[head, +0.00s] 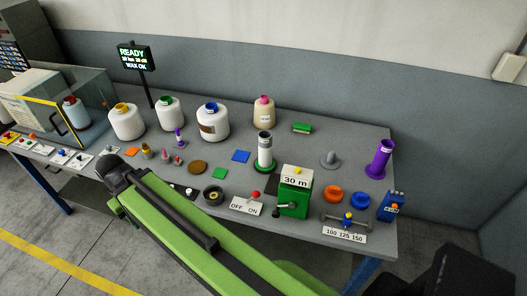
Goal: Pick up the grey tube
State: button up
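A separate short grey cone (330,160) with a wide foot stands further right. My green arm crosses the front of the view from the lower right to a black joint at the left, over the bench's front edge. My gripper cannot be made out in this view.
A purple tube (379,161) stands at the right end. The green "30 m" box (293,192) with a crank stands in front of the grey tube. White bobbins (213,123) and a beige one (263,112) line the back. Orange rings (333,193) and small items crowd the front.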

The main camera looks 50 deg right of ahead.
aim_at(265, 137)
jog(key=u, duration=0.05)
jog(key=i, duration=0.95)
jog(key=z, duration=0.05)
